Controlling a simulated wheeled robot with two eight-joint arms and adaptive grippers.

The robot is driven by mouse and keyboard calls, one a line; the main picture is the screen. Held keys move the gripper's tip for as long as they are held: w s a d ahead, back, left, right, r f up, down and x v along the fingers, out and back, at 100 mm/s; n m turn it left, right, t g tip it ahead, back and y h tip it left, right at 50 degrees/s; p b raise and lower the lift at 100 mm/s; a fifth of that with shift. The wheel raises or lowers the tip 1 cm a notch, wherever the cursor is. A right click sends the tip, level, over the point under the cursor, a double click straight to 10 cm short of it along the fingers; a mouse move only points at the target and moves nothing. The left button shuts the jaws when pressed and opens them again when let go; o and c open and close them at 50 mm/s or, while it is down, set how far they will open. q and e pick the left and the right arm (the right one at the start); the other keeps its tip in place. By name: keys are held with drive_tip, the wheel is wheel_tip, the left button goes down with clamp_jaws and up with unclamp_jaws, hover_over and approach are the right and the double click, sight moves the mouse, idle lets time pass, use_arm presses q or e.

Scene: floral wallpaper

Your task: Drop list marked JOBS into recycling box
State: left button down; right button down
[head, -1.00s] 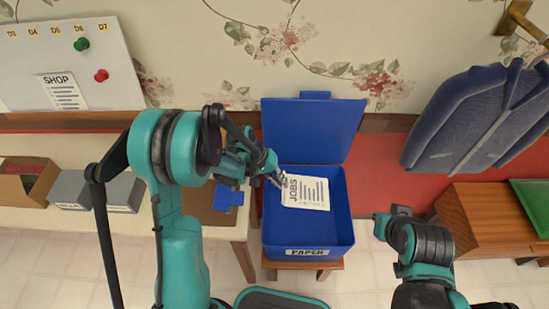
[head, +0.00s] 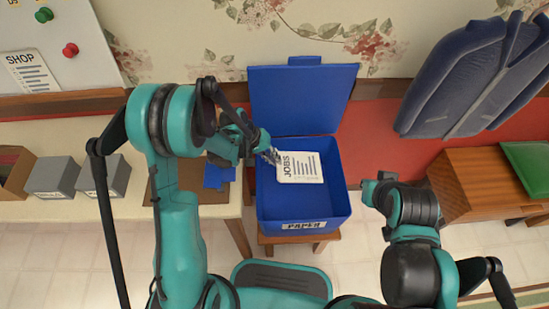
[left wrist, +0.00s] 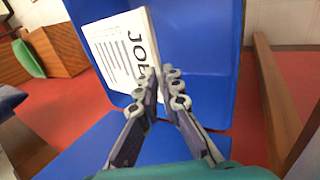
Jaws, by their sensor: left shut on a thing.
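The white list marked JOBS (head: 305,168) shows over the opening of the blue recycling box (head: 302,211), whose front label reads PAPER. My left gripper (head: 275,156) is shut on the list's left edge. In the left wrist view, the list (left wrist: 112,52) is between the fingertips of my left gripper (left wrist: 160,82), with blue box walls (left wrist: 200,40) around it. I cannot tell how far the list is above the box floor. The box lid (head: 303,98) stands open at the back. My right arm is at the lower right; its fingertips are not clear.
The box sits on a small wooden stool (head: 325,237). A table with grey boxes (head: 52,175) is at left. A whiteboard (head: 60,65) holds a SHOP list (head: 33,72). A blue jacket (head: 465,80) and wooden cabinet (head: 480,180) are at right.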

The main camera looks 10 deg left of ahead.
use_arm(q)
drive_tip(key=c, duration=1.6)
unclamp_jaws()
drive_tip(key=shift+r, duration=0.15)
drive_tip(key=v, duration=1.2)
drive_tip(key=shift+a, duration=0.1)
